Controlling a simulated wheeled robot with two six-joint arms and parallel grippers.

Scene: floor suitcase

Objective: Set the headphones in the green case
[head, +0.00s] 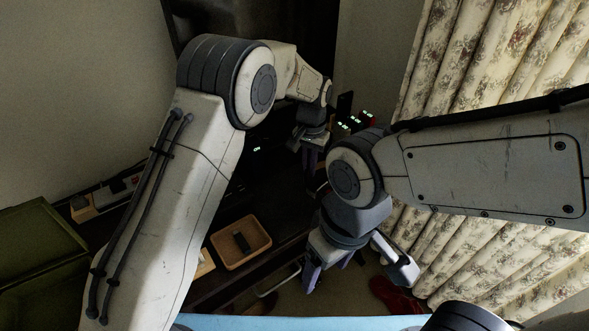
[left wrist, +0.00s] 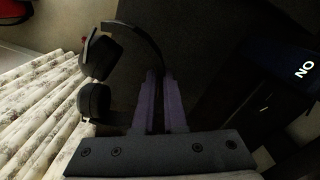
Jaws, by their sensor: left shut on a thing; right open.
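The black headphones (left wrist: 97,57) show in the left wrist view, with two ear cups to the left and the curved band reaching the fingers. My left gripper (left wrist: 160,90) is shut on the band. In the head view my left gripper (head: 309,155) is over the dark furniture at the back, and the headphones cannot be made out clearly there. The green case (head: 40,240) stands open at the far left, partly cut off by the picture edge; its inside is mostly out of sight. My right gripper (head: 328,272) is open, lower and nearer, apart from the case.
A wooden tray (head: 218,243) holding a small dark object sits on the dark furniture (head: 285,215). A box-like item (head: 85,208) lies near the case. Floral curtains (head: 470,60) hang at right. A red item (head: 395,296) lies on the floor. My left arm spans between case and tray.

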